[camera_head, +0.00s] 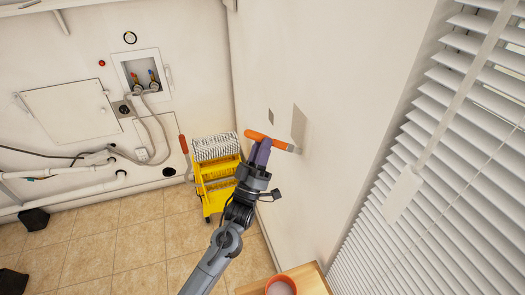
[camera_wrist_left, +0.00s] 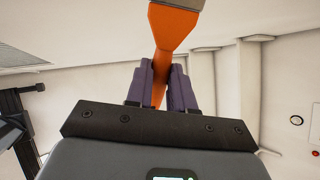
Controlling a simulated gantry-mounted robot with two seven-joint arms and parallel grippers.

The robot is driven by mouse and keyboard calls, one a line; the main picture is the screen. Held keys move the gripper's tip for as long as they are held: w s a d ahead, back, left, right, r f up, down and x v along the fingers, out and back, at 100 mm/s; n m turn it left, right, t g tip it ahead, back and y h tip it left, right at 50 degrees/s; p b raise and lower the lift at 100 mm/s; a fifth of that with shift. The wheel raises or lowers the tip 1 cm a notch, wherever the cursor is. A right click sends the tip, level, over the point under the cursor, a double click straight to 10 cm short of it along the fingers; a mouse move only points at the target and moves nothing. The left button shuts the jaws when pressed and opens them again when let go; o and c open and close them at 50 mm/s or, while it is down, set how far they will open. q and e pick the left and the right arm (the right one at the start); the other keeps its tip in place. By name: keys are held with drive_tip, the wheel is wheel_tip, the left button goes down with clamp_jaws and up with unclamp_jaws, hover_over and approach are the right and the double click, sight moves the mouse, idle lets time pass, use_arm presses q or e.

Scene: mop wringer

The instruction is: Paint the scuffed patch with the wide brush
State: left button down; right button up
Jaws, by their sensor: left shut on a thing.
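My left gripper (camera_head: 262,152) is shut on the orange handle of the wide brush (camera_head: 272,141), in front of the white wall. The brush points right, with its grey metal end (camera_head: 293,148) toward the wall; I cannot tell whether it touches. In the left wrist view the brush (camera_wrist_left: 175,28) sits between the purple fingers (camera_wrist_left: 161,86), its metal end at the top edge and its bristles out of view. A beige patch (camera_head: 299,122) and a smaller grey patch (camera_head: 271,116) are on the wall; I cannot tell which is the scuffed one. My right gripper is not in view.
An orange-rimmed pot (camera_head: 281,286) stands on a wooden top (camera_head: 307,277) at the bottom. A yellow mop wringer (camera_head: 215,190) stands in the corner behind my gripper. Window blinds (camera_head: 440,160) fill the right side. Pipes and hoses run along the left wall.

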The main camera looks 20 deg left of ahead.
use_arm(q)
wheel_tip(320, 180, up, 12)
drive_tip(key=p, duration=0.8)
idle(0.7)
